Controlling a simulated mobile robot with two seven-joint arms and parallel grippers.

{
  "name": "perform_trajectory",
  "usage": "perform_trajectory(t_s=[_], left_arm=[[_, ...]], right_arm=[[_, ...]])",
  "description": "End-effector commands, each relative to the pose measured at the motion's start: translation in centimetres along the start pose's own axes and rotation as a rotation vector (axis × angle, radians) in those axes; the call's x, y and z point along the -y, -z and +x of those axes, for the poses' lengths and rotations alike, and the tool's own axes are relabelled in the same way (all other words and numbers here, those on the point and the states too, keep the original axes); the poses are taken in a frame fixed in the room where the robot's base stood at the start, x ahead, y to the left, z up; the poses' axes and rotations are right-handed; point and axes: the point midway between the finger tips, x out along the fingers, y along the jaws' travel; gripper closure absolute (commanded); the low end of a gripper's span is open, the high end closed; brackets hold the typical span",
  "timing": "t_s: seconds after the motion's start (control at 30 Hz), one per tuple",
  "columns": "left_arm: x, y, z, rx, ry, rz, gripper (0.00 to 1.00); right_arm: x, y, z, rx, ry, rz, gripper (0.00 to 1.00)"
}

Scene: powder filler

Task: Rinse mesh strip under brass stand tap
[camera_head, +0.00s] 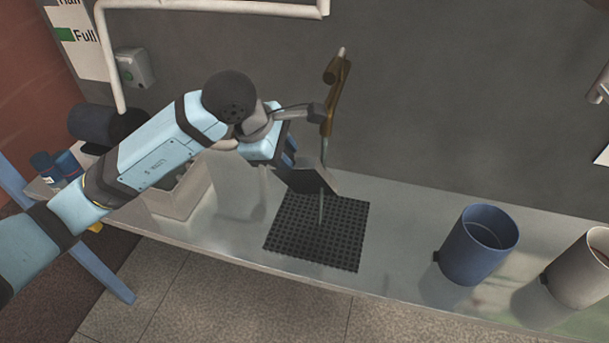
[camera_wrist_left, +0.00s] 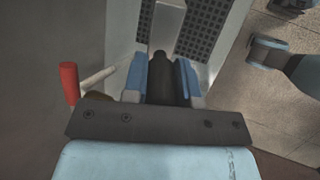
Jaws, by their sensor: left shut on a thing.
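The brass stand tap (camera_head: 335,95) rises at the back of the bench, its thin spout pointing down. My left gripper (camera_head: 287,160) is beside and below it, shut on a dark handle that also shows in the left wrist view (camera_wrist_left: 165,80). A flat grey strip (camera_head: 322,183) extends from this grip, just under the spout. It looks like the mesh strip; its weave is too small to make out. The strip also shows in the left wrist view (camera_wrist_left: 165,28). A thin pale vertical streak, apparently water, shows below the strip.
A black perforated mat (camera_head: 290,245) lies on the metal bench beneath the tap. A blue cup (camera_head: 468,255) and a beige cup (camera_head: 575,275) stand to the right. Blue-capped bottles (camera_head: 45,165) stand at the left end. The bench between mat and blue cup is clear.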

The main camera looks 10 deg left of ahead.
Motion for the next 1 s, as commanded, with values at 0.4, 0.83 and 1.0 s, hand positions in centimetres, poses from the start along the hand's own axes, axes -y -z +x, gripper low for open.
perform_trajectory(t_s=[0.4, 0.83, 1.0], left_arm=[[1.6, 1.6, -1.1, -0.001, -0.002, 0.000, 1.00], [3.8, 3.8, -2.7, -0.001, -0.002, -0.001, 1.00], [4.6, 4.6, -3.3, -0.001, -0.001, -0.001, 1.00]], right_arm=[[-0.1, -0.7, 0.5, 0.000, -0.001, -0.001, 0.43], [-0.1, -1.9, 1.2, 0.002, 0.000, 0.000, 0.43], [-0.1, -2.5, 1.5, 0.006, 0.000, 0.000, 0.43]])
